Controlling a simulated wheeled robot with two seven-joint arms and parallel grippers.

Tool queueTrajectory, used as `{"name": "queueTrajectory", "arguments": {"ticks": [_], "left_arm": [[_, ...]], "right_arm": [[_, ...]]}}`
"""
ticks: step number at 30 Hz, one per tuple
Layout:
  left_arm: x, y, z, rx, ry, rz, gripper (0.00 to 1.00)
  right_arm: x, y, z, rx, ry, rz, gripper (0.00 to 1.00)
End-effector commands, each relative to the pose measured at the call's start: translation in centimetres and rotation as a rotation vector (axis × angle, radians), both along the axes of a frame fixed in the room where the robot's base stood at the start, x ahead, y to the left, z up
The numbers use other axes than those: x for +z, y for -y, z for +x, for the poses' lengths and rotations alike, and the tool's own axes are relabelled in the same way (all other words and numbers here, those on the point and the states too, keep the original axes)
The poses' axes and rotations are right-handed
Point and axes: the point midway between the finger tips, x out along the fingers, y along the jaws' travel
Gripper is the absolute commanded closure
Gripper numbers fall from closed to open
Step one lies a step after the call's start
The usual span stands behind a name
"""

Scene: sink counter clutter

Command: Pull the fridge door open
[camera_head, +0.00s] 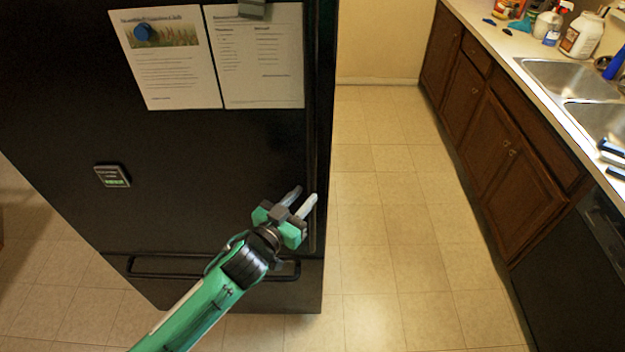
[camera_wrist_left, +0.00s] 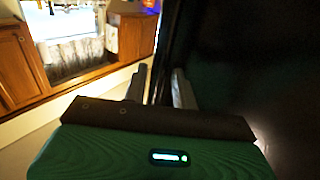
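The black fridge door (camera_head: 190,150) fills the left of the head view and looks shut. A dark vertical handle strip (camera_head: 313,130) runs along its right edge. My left gripper (camera_head: 304,199) is at the lower part of that edge, with its two pale fingers apart. In the left wrist view the fingers (camera_wrist_left: 160,86) are also spread, and the dark fridge edge (camera_wrist_left: 172,40) runs up between and beside them. I cannot tell whether the handle lies between the fingers or whether they touch it. My right gripper is in neither view.
Below the door is a drawer with a horizontal handle (camera_head: 150,272). Papers (camera_head: 170,75) and magnets are on the door. The tiled floor (camera_head: 385,220) to the right is clear, up to brown cabinets (camera_head: 500,150) under a sink (camera_head: 570,78) and cluttered counter.

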Motion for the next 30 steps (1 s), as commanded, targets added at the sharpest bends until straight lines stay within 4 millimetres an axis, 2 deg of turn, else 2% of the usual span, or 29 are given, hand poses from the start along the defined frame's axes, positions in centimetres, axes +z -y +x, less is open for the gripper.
{"name": "queueTrajectory", "arguments": {"ticks": [3, 9, 21, 25, 30], "left_arm": [[0.3, 1.2, 1.7, 0.000, 0.001, -0.001, 0.72], [0.1, 2.3, 3.4, 0.001, 0.001, 0.001, 0.72], [-0.1, 2.6, 3.9, 0.000, 0.000, 0.000, 0.72], [-0.1, 2.6, 3.9, 0.000, 0.000, 0.000, 0.98], [-0.1, 2.6, 3.9, 0.000, -0.001, 0.001, 1.00]], "right_arm": [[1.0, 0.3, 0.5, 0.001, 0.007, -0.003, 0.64], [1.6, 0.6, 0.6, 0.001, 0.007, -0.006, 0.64], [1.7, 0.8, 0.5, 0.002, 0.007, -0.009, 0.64], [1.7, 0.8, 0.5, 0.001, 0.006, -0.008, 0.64], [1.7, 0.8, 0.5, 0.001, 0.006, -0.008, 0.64]]}}
